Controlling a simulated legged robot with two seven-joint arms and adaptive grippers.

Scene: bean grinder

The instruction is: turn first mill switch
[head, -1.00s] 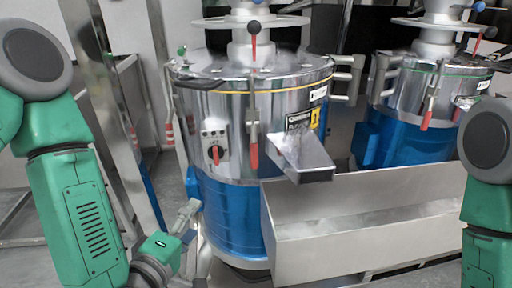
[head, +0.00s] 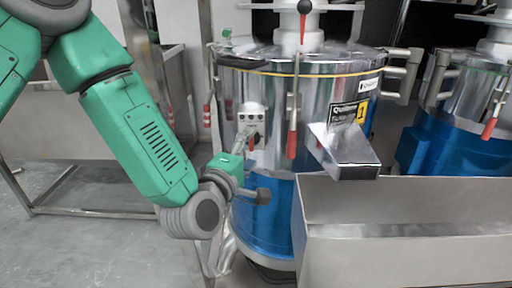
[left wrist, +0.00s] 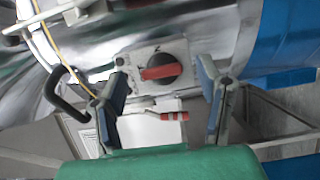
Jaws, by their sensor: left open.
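The first mill (head: 308,105) is a steel drum with a blue lower half. Its switch plate (head: 252,109) is grey on the drum's front left; in the head view my gripper hides the knob. In the left wrist view the red-handled black knob (left wrist: 158,72) shows on the plate, its handle roughly level in the picture. My left gripper (head: 248,133) is open in front of the plate. In the wrist view its two blue-padded fingers stand on either side of the knob, with gaps. I cannot tell how deep they reach. My right gripper is not in view.
A metal trough (head: 400,215) stands under the mill's chute (head: 343,147). A second mill (head: 465,125) stands at the right. The floor at the lower left (head: 90,250) is clear.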

